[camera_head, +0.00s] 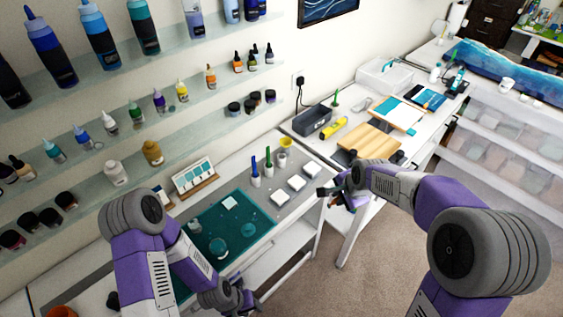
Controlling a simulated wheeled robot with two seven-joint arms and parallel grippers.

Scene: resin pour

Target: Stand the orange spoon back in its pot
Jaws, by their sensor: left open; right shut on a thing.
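I cannot make out the orange spoon in the head view. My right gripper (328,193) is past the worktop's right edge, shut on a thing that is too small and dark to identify. My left gripper (240,301) is open, low at the front edge of the worktop, near the teal mat (255,232).
A second table carries wooden boards (371,140) and a dark box (312,122). Shelves of bottles line the left wall. Carpet (365,265) is clear between the furniture.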

